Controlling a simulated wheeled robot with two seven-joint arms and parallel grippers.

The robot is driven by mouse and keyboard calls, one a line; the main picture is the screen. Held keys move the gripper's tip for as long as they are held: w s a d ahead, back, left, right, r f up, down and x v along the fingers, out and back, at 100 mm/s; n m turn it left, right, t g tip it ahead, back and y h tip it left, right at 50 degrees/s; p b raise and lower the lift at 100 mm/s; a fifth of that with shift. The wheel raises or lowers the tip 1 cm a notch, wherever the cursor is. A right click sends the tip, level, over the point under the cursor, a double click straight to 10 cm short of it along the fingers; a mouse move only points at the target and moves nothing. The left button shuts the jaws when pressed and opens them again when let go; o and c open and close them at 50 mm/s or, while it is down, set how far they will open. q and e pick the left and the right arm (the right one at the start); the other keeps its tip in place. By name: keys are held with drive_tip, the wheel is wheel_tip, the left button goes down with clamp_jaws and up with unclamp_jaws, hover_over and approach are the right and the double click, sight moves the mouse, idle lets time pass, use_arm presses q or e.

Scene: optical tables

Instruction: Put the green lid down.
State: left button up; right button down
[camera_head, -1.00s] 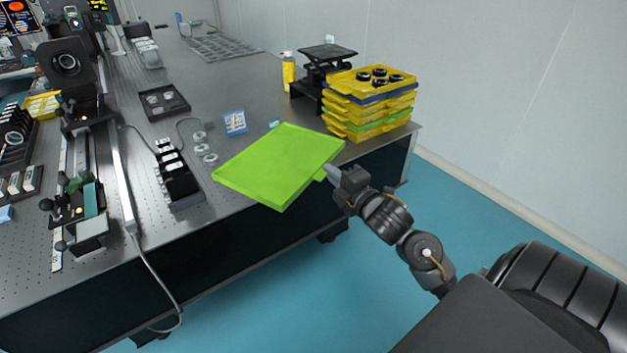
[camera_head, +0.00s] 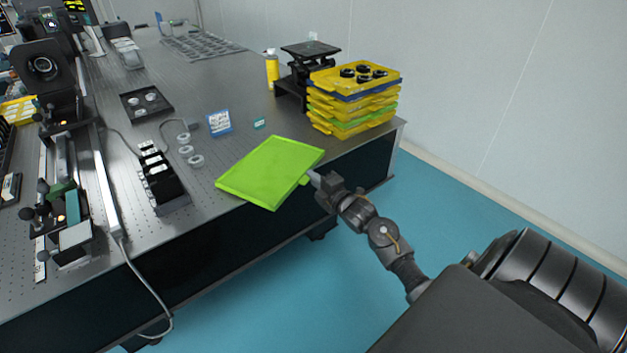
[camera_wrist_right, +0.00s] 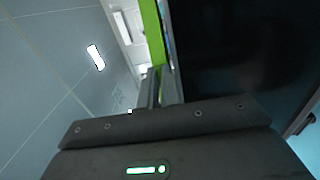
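The green lid (camera_head: 270,172) is a flat, shallow-rimmed rectangle at the front edge of the optical table (camera_head: 215,227) in the head view. My right gripper (camera_head: 312,180) is shut on the lid's right edge. Part of the lid overhangs the table's front edge; I cannot tell whether it touches the tabletop. In the right wrist view the lid shows as a narrow green strip (camera_wrist_right: 153,30) at the fingers (camera_wrist_right: 158,85). My left gripper is not in view.
A stack of yellow, blue and green trays (camera_head: 352,105) stands behind the lid to the right. A black lift stand (camera_head: 308,62), a yellow bottle (camera_head: 272,70), a blue-white card (camera_head: 219,122), small rings (camera_head: 186,150) and a black block row (camera_head: 165,185) are nearby.

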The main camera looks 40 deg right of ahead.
drive_tip(key=shift+f, duration=0.35)
drive_tip(key=c, duration=1.6)
unclamp_jaws()
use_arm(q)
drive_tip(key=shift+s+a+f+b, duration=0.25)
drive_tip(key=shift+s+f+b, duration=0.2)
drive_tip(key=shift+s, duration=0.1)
use_arm(e)
drive_tip(key=s, duration=1.2)
drive_tip(key=shift+a+r, duration=0.15)
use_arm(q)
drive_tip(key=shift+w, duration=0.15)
